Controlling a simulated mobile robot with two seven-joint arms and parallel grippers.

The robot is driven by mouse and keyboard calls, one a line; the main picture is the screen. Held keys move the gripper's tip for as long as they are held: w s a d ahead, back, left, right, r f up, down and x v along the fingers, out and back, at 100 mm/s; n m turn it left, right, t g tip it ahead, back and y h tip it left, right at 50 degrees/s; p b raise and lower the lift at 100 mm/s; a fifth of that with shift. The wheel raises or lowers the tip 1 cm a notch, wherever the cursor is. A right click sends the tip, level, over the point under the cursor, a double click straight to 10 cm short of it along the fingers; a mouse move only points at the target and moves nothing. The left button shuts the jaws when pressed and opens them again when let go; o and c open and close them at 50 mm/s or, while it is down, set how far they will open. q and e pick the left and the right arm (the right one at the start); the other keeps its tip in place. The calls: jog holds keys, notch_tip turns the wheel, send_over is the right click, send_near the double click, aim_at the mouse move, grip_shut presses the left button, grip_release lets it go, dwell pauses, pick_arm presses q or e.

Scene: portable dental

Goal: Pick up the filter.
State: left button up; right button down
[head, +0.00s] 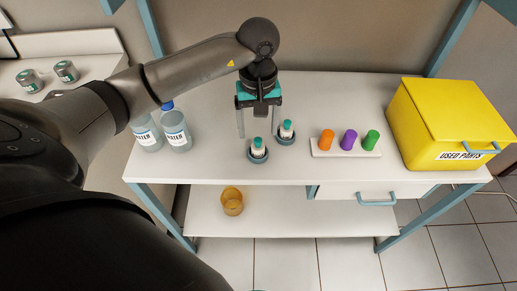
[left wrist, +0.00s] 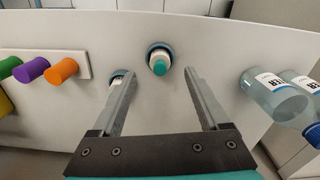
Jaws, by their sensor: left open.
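Two small white pieces with teal tops stand upright in round grey-blue holders on the white table. No label says filter, so I cannot tell which is meant. The front-left piece (head: 258,148) also shows between my fingers in the left wrist view (left wrist: 160,65). The back-right piece (head: 287,129) is partly hidden by a finger in the left wrist view (left wrist: 116,80). My left gripper (head: 258,134) is open and empty, pointing down over the table by these pieces; it also shows in the left wrist view (left wrist: 160,74). My right gripper is not in view.
Right of the pieces, a white block holds orange (head: 327,140), purple (head: 348,140) and green (head: 371,140) cylinders. A yellow used-parts box (head: 440,120) stands further right. Two water bottles (head: 177,130) stand left. Amber cups (head: 232,203) sit on the lower shelf.

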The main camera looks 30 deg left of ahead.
aim_at(258, 139)
pick_arm(q)
jog(key=f, duration=0.4)
jog(key=f+b, duration=0.1)
jog(key=f, duration=0.1)
jog(key=shift+w+a+f, duration=0.15)
jog(key=shift+w+f, duration=0.1)
jog(key=shift+f, duration=0.1)
grip_shut()
dwell(0.4)
